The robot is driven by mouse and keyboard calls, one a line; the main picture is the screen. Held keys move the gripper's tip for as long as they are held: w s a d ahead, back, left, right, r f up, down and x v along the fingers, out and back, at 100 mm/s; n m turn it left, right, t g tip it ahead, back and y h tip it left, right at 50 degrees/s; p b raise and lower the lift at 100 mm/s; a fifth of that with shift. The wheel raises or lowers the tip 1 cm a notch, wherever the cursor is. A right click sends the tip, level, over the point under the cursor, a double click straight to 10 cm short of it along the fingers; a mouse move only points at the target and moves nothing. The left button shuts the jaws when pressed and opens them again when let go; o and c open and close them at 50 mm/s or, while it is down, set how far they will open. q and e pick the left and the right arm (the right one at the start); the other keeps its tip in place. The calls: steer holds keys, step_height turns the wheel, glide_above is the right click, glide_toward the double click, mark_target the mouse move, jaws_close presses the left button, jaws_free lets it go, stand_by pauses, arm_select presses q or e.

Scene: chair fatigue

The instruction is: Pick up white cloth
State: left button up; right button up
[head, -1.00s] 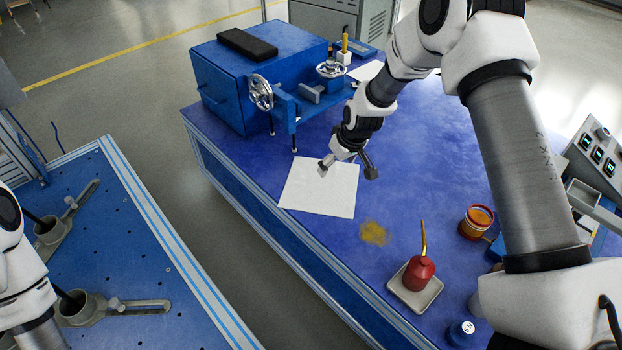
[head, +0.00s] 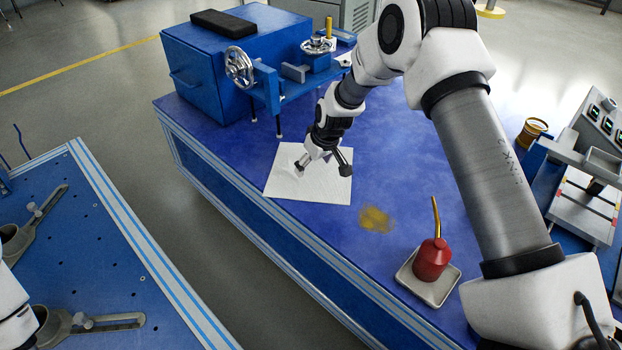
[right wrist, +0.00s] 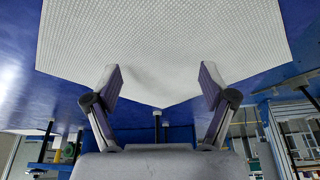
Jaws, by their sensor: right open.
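The white cloth (head: 290,183) lies spread out on the blue table, near its left edge, in the head view. My right gripper (head: 322,167) is over the cloth, with its fingers spread apart and nothing held. In the right wrist view the cloth (right wrist: 160,40) fills the top middle, and the open fingers of the right gripper (right wrist: 160,84) straddle a slightly uneven part of it near one corner. Whether the fingertips touch the cloth I cannot tell. My left gripper is out of view; only part of my left arm shows at the lower left.
A blue machine (head: 238,70) with handwheels stands behind the cloth. A yellow stain (head: 374,219) and a red oil can (head: 432,260) on a tray (head: 439,292) are to the right. Another blue perforated table (head: 85,240) stands at the left across a gap.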

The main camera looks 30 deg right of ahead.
steer(key=shift+w+f, duration=0.1)
steer(key=shift+f, duration=0.1)
steer(key=shift+w+f, duration=0.1)
steer(key=shift+f, duration=0.3)
steer(key=shift+a+r, duration=0.1)
steer(key=c, duration=1.5)
steer(key=shift+s, duration=0.2)
jaws_close()
steer(key=shift+s+b, duration=0.15)
steer(key=shift+b, duration=0.15)
step_height(320, 180, up, 12)
steer(key=p, duration=1.1)
steer(key=shift+w, duration=0.35)
